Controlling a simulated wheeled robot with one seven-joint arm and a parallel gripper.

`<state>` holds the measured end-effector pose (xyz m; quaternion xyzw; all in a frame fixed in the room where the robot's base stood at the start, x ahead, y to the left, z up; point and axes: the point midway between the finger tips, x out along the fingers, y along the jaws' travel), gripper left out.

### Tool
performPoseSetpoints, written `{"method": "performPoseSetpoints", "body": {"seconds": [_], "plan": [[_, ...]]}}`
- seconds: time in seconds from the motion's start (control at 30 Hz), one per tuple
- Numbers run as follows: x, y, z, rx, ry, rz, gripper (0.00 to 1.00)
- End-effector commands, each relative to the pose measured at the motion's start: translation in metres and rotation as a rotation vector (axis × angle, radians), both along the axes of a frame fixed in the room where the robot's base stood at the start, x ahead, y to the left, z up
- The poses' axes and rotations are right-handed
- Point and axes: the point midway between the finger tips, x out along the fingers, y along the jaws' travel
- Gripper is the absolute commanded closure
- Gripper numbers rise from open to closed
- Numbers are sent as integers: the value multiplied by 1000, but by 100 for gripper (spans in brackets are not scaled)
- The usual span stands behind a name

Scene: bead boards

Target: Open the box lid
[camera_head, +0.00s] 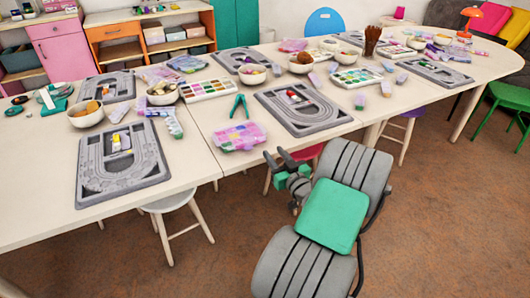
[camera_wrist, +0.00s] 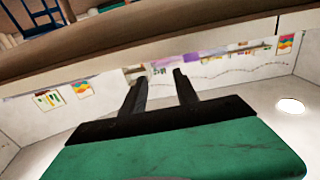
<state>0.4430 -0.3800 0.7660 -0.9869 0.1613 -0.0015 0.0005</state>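A pink and purple patterned box (camera_head: 238,135) sits near the front edge of the long table, with its top apparently shut. It is the box closest to my gripper. My gripper (camera_head: 275,158) is just in front of the table edge, to the right of and a little below this box in the picture, apart from it. In the wrist view my two dark fingers (camera_wrist: 161,77) are spread with nothing between them. The box cannot be made out in the wrist view.
Grey bead boards (camera_head: 302,108) lie along the table (camera_head: 200,142). Green pliers (camera_head: 239,105) lie behind the box. Open compartment trays (camera_head: 208,89), a bowl (camera_head: 252,75) and more patterned boxes (camera_head: 187,63) stand farther back. A white stool (camera_head: 172,203) is under the table.

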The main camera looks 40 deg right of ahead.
Motion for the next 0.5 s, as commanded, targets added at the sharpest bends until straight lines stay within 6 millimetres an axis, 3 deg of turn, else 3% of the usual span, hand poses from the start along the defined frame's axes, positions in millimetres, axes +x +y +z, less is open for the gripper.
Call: {"method": "performPoseSetpoints", "body": {"seconds": [0.3, 0.5], "plan": [[57, -15, 3, -2, 3, 8, 64], [69, -20, 3, -1, 3, 6, 64]]}}
